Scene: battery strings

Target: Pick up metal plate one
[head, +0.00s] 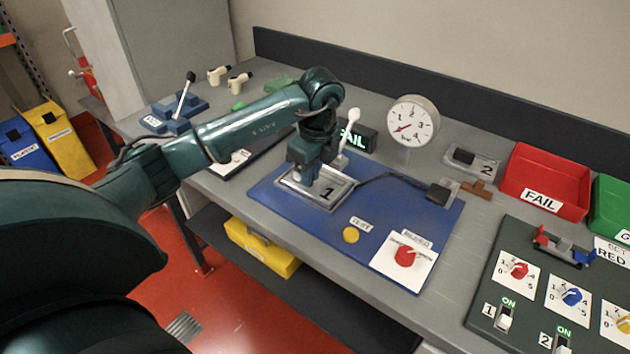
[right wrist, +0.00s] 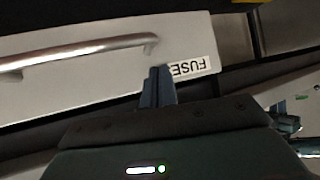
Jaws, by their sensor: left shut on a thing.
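Metal plate one (head: 329,195), a silver-grey plate marked "1", is on the blue mat (head: 283,212) in the head view. My left gripper (head: 307,181) is directly over it, pointing down, and is shut on it. The fingers and wrist hide the grip and part of the plate. I cannot tell whether the plate is clear of the surface below. In the right wrist view my right gripper (right wrist: 157,75) has its fingers together with nothing visible between them, in front of a pale panel labelled "FUSE" (right wrist: 190,68).
A lever with a white knob (head: 350,125) and a dial gauge (head: 412,122) stand behind the plate. A red knob panel (head: 404,262) is at the mat's front.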

